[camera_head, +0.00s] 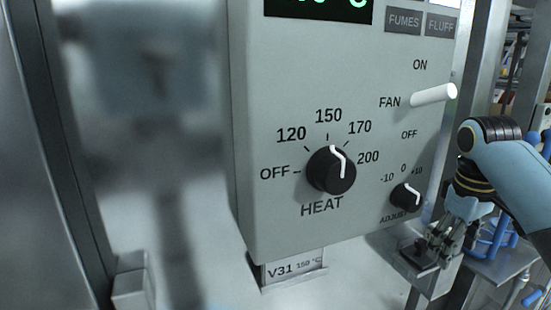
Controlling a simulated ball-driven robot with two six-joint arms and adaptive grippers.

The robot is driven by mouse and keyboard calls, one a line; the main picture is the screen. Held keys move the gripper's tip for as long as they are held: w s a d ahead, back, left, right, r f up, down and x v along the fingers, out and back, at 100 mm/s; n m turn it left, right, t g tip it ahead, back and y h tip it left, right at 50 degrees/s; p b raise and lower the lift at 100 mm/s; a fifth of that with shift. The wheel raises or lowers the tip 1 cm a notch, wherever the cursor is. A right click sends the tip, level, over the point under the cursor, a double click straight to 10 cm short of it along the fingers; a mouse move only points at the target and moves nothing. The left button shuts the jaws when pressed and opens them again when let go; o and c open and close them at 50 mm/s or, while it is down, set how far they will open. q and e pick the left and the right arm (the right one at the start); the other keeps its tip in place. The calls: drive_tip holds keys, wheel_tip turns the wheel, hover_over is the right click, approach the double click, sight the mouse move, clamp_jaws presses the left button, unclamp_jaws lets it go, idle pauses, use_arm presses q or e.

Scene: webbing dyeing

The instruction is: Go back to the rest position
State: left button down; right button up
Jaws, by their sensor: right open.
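The grey control panel (260,110) fills the middle of the head view. Its black HEAT knob (322,178) has its white pointer up near the 150 mark. The small ADJUST knob (401,200) has its pointer near 0. The white FAN lever (433,95) sticks out to the right, between ON and OFF. My right gripper (425,258) is at the lower right, below the ADJUST knob and apart from both knobs and the lever. It points down to the left, open and empty. My left gripper is not in view.
A label (293,268) reading V31 150 °C sits under the panel. The green display (318,8) is cut off at the top. A blurred grey part stands close on the left. Metal posts and blue tubular items (492,240) are at the right, behind my right arm.

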drive_tip(key=s+a+f+t, duration=0.1)
drive_tip(key=s+a+f, duration=0.15)
drive_tip(key=s, duration=0.45)
drive_tip(key=s+a+f, duration=0.2)
drive_tip(key=s+f, duration=0.2)
drive_tip(key=s, duration=0.3)
drive_tip(key=s+a+r+m+t, duration=0.2)
drive_tip(key=s+a+m, duration=0.1)
drive_tip(key=s, duration=1.2)
wheel_tip(320, 180, down, 38)
drive_tip(key=s+d+g+b, duration=0.1)
drive_tip(key=s+d+b, duration=0.1)
drive_tip(key=b, duration=1.1)
use_arm(q)
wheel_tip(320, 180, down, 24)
drive_tip(key=b, duration=1.1)
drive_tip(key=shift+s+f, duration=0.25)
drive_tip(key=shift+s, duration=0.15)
use_arm(e)
drive_tip(key=s+f, duration=0.6)
drive_tip(key=f, duration=0.3)
drive_tip(key=s+d+f+g, duration=0.1)
drive_tip(key=s+f, duration=0.5)
drive_tip(key=f, duration=0.3)
drive_tip(key=s+f, duration=0.6)
drive_tip(key=f, duration=0.4)
drive_tip(key=shift+s+d+g, duration=0.2)
drive_tip(key=shift+s+g, duration=0.15)
drive_tip(key=shift+g, duration=0.05)
